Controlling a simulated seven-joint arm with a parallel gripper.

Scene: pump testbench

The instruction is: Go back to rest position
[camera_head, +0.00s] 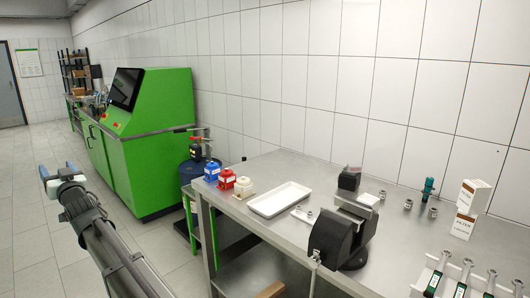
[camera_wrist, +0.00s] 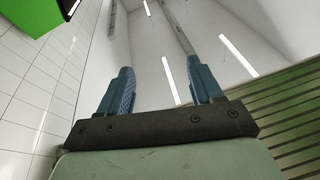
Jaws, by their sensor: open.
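My gripper (camera_head: 62,177) is at the left of the head view, raised over the open floor and away from the workbench. In the wrist view its two blue fingers (camera_wrist: 163,85) stand apart with nothing between them. The wrist view looks up at the ceiling and its lights. My arm runs from the bottom edge of the head view up to the gripper.
A green test machine (camera_head: 150,140) stands behind, against the wall. To the right is a metal workbench (camera_head: 235,209) with blue, red and cream containers, a white tray (camera_head: 280,199), a black vise (camera_head: 330,240), filter boxes and several syringe-like parts. The floor (camera_head: 50,250) around my gripper is clear.

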